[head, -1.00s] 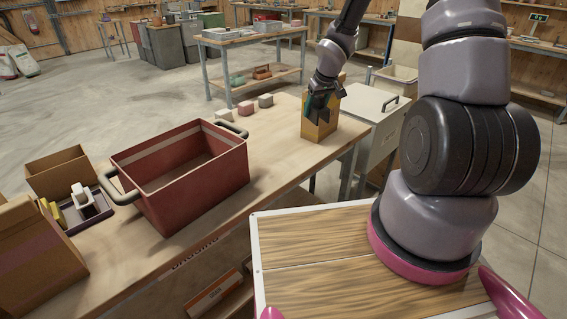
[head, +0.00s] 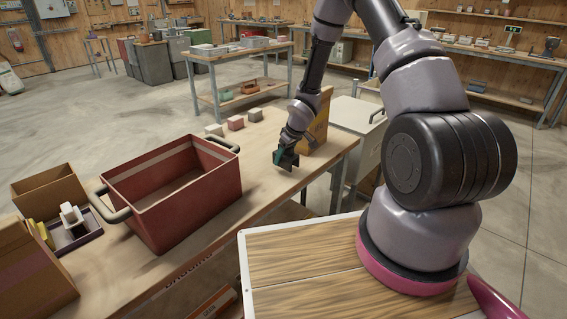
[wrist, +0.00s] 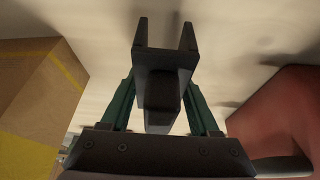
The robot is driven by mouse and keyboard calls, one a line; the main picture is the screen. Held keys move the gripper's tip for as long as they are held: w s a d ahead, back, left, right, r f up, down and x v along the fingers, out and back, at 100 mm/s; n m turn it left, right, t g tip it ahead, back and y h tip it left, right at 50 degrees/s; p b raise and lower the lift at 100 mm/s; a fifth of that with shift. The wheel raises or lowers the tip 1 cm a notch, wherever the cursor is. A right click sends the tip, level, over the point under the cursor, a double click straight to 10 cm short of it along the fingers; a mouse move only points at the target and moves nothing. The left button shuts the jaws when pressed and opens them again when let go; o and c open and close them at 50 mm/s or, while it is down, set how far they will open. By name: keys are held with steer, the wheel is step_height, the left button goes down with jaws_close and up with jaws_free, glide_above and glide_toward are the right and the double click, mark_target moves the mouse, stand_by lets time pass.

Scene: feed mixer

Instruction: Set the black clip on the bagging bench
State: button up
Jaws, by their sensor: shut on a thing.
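My gripper (head: 287,156) is shut on the black clip (wrist: 163,75). In the wrist view the clip is a dark forked piece between the green fingers, its two prongs pointing away from me. In the head view the clip is small, dark and partly lost against the gripper. My gripper is low over the wooden bench (head: 255,185), between the red crate and the cardboard box. I cannot tell whether the clip touches the bench top.
The red crate (head: 205,195) stands left of my gripper; the yellow-banded cardboard box (head: 319,118) stands right. Several small blocks (head: 235,123) lie near the back edge. A tray (head: 78,230) and open boxes (head: 50,192) fill the left end. Bench top in front of my gripper is bare.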

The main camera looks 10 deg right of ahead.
steer(key=shift+f, duration=1.25)
steer(key=shift+f, duration=0.15)
steer(key=o, duration=1.3)
steer(key=shift+o, duration=0.2)
